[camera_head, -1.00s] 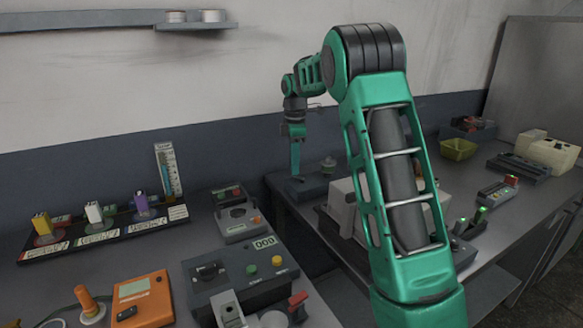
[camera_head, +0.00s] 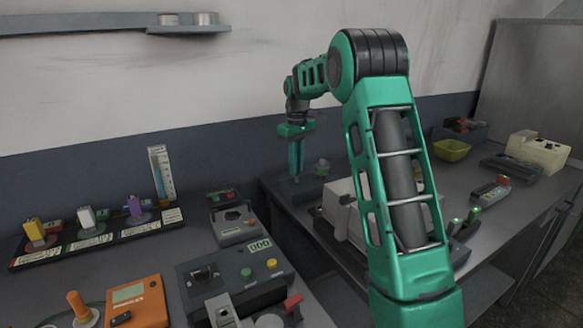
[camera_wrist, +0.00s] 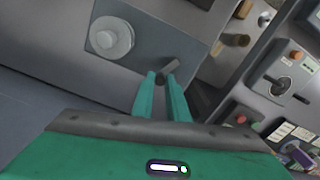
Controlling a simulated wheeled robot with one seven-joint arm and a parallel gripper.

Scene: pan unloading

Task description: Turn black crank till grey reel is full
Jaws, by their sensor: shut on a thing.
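In the wrist view a grey box (camera_wrist: 142,52) carries a round, pale grey reel (camera_wrist: 111,40) on its top. The black crank (camera_wrist: 171,66) is on the same box, beside the reel. My gripper (camera_wrist: 162,79) is shut on the crank's handle; the fingertips hide most of the handle. In the head view my gripper (camera_head: 295,178) points down at the box (camera_head: 312,188) on the far bench. The reel (camera_head: 322,168) shows just right of the fingers there, and the crank is hidden. How full the reel is I cannot tell.
A pale box-shaped machine (camera_head: 342,205) stands right of the winder box, partly behind my arm. A yellow-green bin (camera_head: 452,150) is farther right. Control boxes, including one with a counter (camera_head: 258,245), crowd the nearer bench on the left.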

